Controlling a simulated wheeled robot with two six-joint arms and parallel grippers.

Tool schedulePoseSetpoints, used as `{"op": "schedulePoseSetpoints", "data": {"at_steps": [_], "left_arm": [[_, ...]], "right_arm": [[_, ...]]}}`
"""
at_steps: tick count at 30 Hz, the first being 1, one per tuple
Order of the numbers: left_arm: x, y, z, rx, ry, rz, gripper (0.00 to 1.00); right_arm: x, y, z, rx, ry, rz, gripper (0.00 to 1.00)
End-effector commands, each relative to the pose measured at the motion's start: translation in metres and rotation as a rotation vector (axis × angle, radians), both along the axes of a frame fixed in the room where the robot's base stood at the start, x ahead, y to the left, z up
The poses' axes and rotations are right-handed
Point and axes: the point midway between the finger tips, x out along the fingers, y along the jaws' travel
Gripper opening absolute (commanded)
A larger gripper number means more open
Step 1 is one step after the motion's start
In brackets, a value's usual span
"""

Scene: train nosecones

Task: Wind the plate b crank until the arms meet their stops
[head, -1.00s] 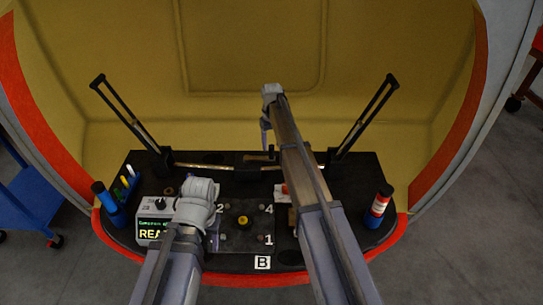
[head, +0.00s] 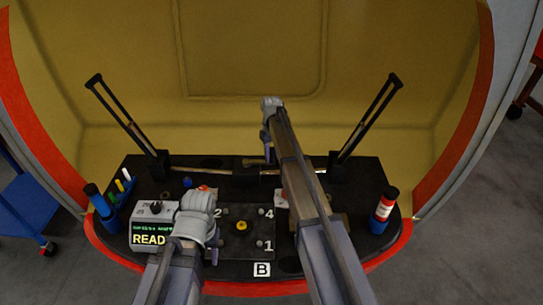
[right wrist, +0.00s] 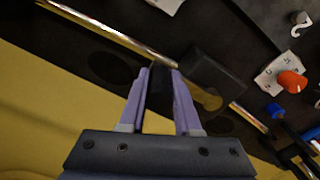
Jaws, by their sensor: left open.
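Plate B (head: 235,248) is a dark panel with a yellow centre knob (head: 241,225), several bolts and white number labels. A dark block (head: 246,172) sits behind it on a brass rod (head: 205,172); it shows in the right wrist view (right wrist: 220,72) with a brass disc below it. I cannot make out the crank clearly. Two black arms (head: 118,108) (head: 370,115) slant up and outward. My right gripper (head: 266,148) is by the block; in the right wrist view (right wrist: 160,72) its fingers stand apart with something dark between them. My left gripper (head: 205,240) is open over the plate's left side, fingertips mostly hidden.
A grey box with a lit screen (head: 150,239) stands left. A blue bottle (head: 102,203) and pens (head: 123,184) are beyond it. A red and blue canister (head: 384,210) stands right. An orange knob (right wrist: 292,83) shows in the right wrist view. Yellow shell walls enclose the back.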

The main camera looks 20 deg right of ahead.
Motion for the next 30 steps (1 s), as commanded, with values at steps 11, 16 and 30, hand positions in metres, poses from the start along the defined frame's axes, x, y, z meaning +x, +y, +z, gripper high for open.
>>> {"op": "schedulePoseSetpoints", "data": {"at_steps": [11,16,30], "left_arm": [[0.0,0.0,-0.0001,0.0,0.0,0.0,0.5],[0.0,0.0,-0.0001,0.0,0.0,0.0,0.5],[0.0,0.0,-0.0001,0.0,0.0,0.0,0.5]], "right_arm": [[0.0,0.0,-0.0001,0.0,0.0,0.0,0.0],[0.0,0.0,-0.0001,0.0,0.0,0.0,0.0],[0.0,0.0,-0.0001,0.0,0.0,0.0,0.0]]}}
